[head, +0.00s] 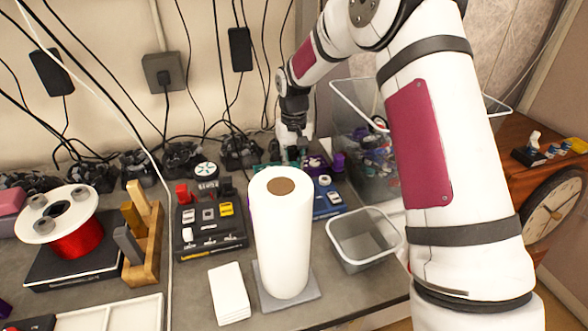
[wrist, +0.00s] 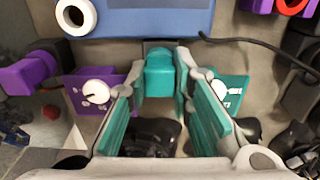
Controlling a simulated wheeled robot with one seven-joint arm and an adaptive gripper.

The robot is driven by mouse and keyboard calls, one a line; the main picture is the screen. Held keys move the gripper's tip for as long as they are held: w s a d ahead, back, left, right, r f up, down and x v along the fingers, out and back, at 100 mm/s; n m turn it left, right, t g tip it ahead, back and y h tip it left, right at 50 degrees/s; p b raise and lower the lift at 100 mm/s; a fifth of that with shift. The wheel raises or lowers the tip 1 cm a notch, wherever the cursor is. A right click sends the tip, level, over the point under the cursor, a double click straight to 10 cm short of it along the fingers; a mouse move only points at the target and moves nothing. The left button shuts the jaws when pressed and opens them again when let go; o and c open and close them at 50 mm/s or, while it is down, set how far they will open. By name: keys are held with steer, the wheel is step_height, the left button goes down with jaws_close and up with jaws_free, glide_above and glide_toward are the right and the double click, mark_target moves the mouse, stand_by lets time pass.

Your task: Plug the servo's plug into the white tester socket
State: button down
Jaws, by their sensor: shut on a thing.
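My gripper (wrist: 160,85) has teal pads and is shut on a teal block-shaped plug (wrist: 159,72) between its fingertips. The plug's far end meets or lies close to the front edge of a blue box (wrist: 150,20) with a white ring; I cannot tell whether it is inserted. A black cable (wrist: 255,45) runs near the plug to the right; its joint is not clear. In the head view my gripper (head: 293,152) is low behind the paper roll, beside the blue box (head: 326,196). I cannot pick out a white socket for certain.
A purple board (wrist: 92,92) and a teal board (wrist: 230,92) flank the fingers. The paper roll (head: 280,240) stands in front. A clear bin (head: 357,152), a grey bin (head: 365,240) and a dark component tray (head: 208,232) are close by. Cables hang along the wall.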

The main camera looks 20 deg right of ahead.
mark_target(294, 164)
steer(key=shift+r, duration=1.25)
stand_by(0.6)
steer(key=shift+r+p, duration=0.3)
steer(key=shift+r, duration=1.35)
steer(key=c, duration=2)
jaws_free()
jaws_close()
steer(key=s+d+r+p, duration=0.2)
steer(key=s+d+p, duration=0.1)
steer(key=s+d, duration=0.3)
steer(key=shift+w+d+f+b, duration=0.15)
steer(key=shift+w+d+f, duration=0.1)
steer(key=shift+f, duration=0.65)
steer(key=shift+w+d+f+b, duration=0.1)
steer(key=shift+d+f+b, duration=0.1)
steer(key=shift+f, duration=0.75)
steer(key=shift+w+d+f+b, duration=0.1)
steer(key=shift+w+d+f, duration=0.15)
steer(key=shift+f, duration=0.65)
